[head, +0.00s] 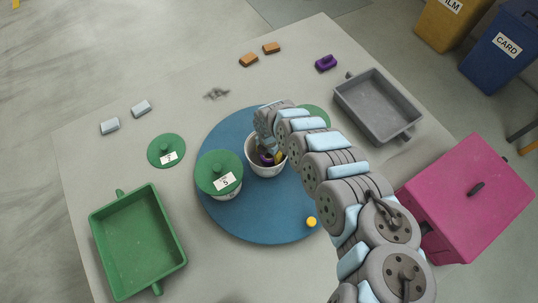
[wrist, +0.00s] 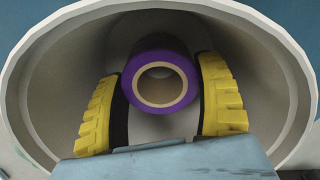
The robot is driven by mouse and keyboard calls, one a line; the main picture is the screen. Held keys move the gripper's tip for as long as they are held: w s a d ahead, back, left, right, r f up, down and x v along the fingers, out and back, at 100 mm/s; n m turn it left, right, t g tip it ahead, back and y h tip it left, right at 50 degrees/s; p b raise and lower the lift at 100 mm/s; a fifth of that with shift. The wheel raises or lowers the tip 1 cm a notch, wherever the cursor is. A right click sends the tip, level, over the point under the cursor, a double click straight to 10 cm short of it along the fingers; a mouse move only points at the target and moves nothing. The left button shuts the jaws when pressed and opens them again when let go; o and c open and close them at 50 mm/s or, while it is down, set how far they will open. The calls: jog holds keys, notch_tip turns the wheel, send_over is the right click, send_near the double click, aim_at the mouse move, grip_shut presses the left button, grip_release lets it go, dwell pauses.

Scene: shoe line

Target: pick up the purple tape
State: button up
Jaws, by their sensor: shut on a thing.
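The purple tape (wrist: 160,82) is a roll with a tan core, lying inside a white round pot (wrist: 35,75). In the head view, a small part of the tape (head: 265,157) shows in the open pot (head: 266,171) on the blue round board. My gripper (wrist: 163,105) reaches into the pot. Its yellow fingers are on either side of the tape and shut on it. In the head view my arm hides most of the gripper and part of the pot.
A lidded pot (head: 219,173) with a "5" label stands left of the open pot on the blue board (head: 275,222). A green tray (head: 178,240), a grey tray (head: 412,128) and a pink box (head: 470,190) stand farther out. A purple block (head: 326,63) lies at the back.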

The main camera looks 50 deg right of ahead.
notch_tip(320, 180, up, 9)
jog(key=p, duration=0.2)
jog(key=shift+r+p, duration=2.95)
jog(key=shift+p, duration=0.05)
